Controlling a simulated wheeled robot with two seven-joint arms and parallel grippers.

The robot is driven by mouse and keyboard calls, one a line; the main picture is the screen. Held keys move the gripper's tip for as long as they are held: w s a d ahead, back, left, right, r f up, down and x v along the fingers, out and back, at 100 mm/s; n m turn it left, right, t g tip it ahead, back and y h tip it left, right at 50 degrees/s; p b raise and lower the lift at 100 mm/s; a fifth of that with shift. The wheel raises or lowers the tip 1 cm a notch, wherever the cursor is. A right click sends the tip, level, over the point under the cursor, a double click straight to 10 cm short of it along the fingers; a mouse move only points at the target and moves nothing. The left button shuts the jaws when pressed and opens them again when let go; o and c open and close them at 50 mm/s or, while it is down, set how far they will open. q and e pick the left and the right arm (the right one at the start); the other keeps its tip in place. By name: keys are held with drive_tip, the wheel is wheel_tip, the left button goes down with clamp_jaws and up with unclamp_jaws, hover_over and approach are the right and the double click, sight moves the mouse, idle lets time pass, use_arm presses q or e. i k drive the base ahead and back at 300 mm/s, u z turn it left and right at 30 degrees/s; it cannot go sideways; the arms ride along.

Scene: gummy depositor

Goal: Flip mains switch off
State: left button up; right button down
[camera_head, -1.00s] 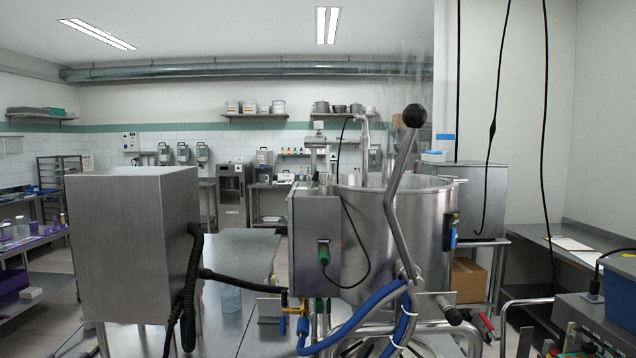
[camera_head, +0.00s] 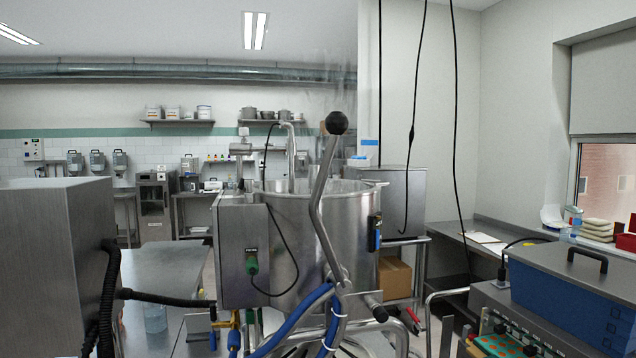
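I cannot make out a switch marked as mains. A steel control box (camera_head: 238,240) is fixed to the left side of a large steel kettle (camera_head: 335,225). A green plug-like part (camera_head: 252,264) under a small dark label sits on its front, with a black cable leading from it. A small blue and black part (camera_head: 375,232) is on the kettle's right side. A grey machine (camera_head: 490,308) with a green, dotted panel (camera_head: 503,346) stands at the lower right. Neither gripper is in view.
A long steel lever with a black knob (camera_head: 336,122) rises before the kettle. Blue hoses (camera_head: 290,330) cross below it. A plain steel cabinet (camera_head: 50,260) stands at left. A blue case (camera_head: 575,285) sits on the grey machine. Black cables hang right of the kettle.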

sight(241, 184)
drive_tip(key=z, duration=1.25)
drive_tip(key=i, duration=1.25)
drive_tip(key=u, duration=2.95)
